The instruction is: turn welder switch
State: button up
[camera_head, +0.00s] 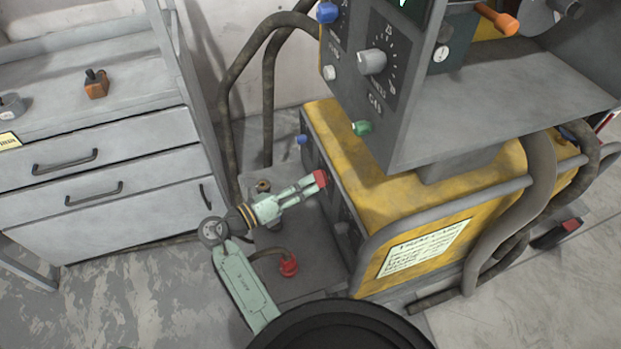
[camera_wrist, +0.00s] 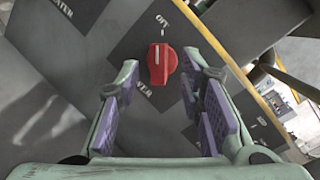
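The welder switch is a red knob (camera_wrist: 162,64) on a dark grey panel, with a light pointer line and white lettering around it, partly hard to read. It also shows in the head view as a red spot (camera_head: 320,178) on the front of the yellow welder (camera_head: 390,205). My gripper (camera_head: 308,188) reaches toward that panel from the left. In the wrist view its purple-padded fingers (camera_wrist: 163,82) are spread apart, with the knob seen between and beyond them. No contact with the knob is visible.
A grey control box (camera_head: 425,110) with a dial, blue and green knobs and an orange handle overhangs the welder. Thick hoses (camera_head: 535,190) loop around the welder's right side. A grey drawer cabinet (camera_head: 110,185) stands at left. Floor between is partly free.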

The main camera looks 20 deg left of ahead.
aim_at(320, 178)
jog(key=shift+x, duration=1.45)
jog(key=shift+c, duration=0.2)
grip_shut()
